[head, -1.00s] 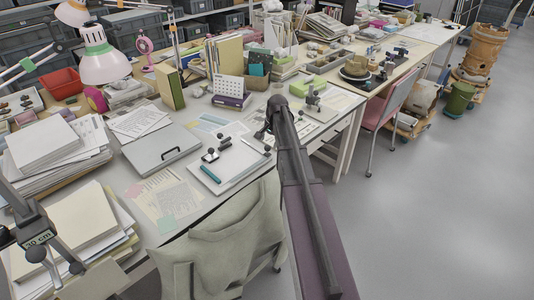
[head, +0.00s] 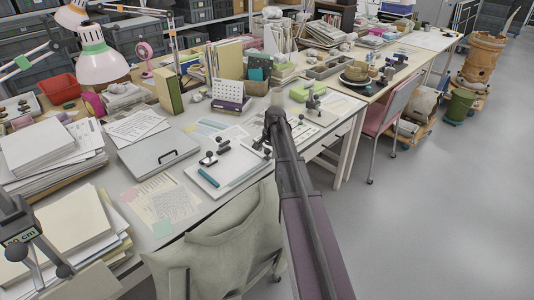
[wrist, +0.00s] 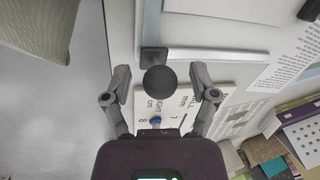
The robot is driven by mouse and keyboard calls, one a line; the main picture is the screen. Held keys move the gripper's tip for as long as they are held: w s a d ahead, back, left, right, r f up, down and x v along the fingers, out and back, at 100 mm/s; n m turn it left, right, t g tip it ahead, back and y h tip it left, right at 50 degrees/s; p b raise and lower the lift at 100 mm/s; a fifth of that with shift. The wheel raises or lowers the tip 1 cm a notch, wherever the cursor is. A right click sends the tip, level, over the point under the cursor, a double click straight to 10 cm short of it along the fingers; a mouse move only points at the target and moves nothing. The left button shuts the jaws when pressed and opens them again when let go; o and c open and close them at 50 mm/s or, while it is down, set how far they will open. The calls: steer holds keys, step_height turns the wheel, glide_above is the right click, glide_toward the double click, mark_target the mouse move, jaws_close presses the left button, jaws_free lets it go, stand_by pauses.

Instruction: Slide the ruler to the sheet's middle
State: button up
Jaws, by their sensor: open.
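A flat grey strip that looks like the ruler (wrist: 225,56) lies along the edge of a white sheet (wrist: 232,12) in the wrist view. It carries a dark square pad at its left end. A round black knob (wrist: 160,80) shows large near that end. My gripper (wrist: 160,75) is open, with one finger on each side of the knob; I cannot tell how far above it the fingers are. In the head view the white sheet (head: 236,166) lies on the desk, and my arm hides part of its right side.
A teal cylinder (head: 208,177) and small black-knobbed pieces (head: 208,158) lie on or by the sheet. A scale card (wrist: 180,108) lies under my gripper. A grey case (head: 158,156) lies left, a draped chair (head: 215,245) stands in front, and a calendar (head: 228,91) stands behind.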

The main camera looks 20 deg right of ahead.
jaws_close()
steer(key=w+a, duration=0.1)
steer(key=w, duration=0.1)
steer(key=w+a, duration=0.1)
steer(key=w, duration=0.4)
steer(key=shift+w+a, duration=0.3)
steer(key=shift+a, duration=0.1)
jaws_free()
steer(key=shift+s, duration=0.1)
